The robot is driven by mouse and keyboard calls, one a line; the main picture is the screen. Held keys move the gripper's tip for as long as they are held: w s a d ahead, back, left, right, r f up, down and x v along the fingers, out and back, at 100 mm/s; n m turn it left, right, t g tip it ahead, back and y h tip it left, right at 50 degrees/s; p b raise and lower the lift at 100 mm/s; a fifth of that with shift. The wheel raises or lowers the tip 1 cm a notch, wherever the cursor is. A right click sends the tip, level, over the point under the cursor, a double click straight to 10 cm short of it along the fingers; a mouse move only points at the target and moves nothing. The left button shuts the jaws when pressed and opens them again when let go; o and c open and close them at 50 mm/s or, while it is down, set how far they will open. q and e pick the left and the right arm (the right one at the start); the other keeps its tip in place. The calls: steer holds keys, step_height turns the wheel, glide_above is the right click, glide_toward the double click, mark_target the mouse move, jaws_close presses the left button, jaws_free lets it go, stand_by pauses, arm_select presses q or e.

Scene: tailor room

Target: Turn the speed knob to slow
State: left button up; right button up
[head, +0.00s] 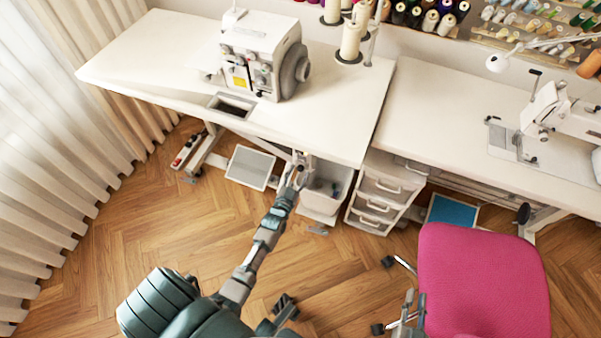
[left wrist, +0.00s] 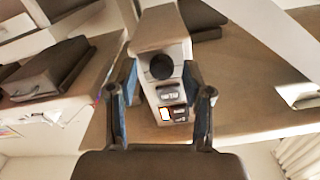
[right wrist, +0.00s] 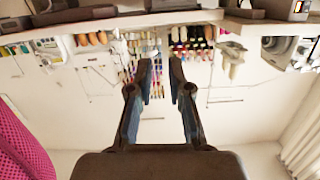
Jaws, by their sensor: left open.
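The control box (left wrist: 172,88) shows in the left wrist view as a light panel with a round black knob (left wrist: 160,67) and small dark buttons (left wrist: 168,93) beside it. No speed markings are readable. My left gripper (head: 298,167), also in the left wrist view (left wrist: 162,98), is open near the front edge of the left table. The knob appears between and beyond its fingers; I cannot tell whether they touch it. In the head view the gripper hides the knob. My right gripper (head: 415,301) is open and empty beside the pink chair; its fingers also show in the right wrist view (right wrist: 160,72).
The left white table (head: 150,50) carries a serger (head: 262,58) and thread cones (head: 349,42). A drawer unit (head: 378,205) and white bin (head: 325,188) stand below it. A sewing machine (head: 560,112) is at right. The pink chair (head: 480,280) blocks the lower right. Wooden floor is clear at left.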

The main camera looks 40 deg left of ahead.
arm_select(q)
steer(key=shift+w+a, duration=0.25)
steer(key=shift+w, duration=0.1)
arm_select(e)
steer(key=shift+a+r, duration=0.25)
steer(key=shift+r, duration=0.1)
arm_select(q)
steer(key=shift+d, duration=0.1)
jaws_close()
arm_select(e)
steer(key=shift+w+d, duration=0.1)
steer(key=shift+w, duration=0.05)
steer(key=shift+f, duration=0.1)
arm_select(q)
steer(key=shift+n, duration=0.3)
steer(key=n+p, duration=0.1)
steer(key=n, duration=0.2)
steer(key=shift+r+p, duration=0.1)
steer(key=shift+p, duration=0.2)
steer(key=n, duration=0.2)
steer(key=shift+n, duration=0.4)
steer(key=shift+n+p, duration=0.35)
steer(key=shift+n, duration=0.75)
arm_select(e)
steer(key=s+d+f+g+h, duration=0.1)
steer(key=s+f+g, duration=0.2)
steer(key=f+g, duration=0.1)
steer(key=shift+s+d+f, duration=0.2)
steer(key=shift+d+f, duration=0.15)
steer(key=shift+f, duration=0.3)
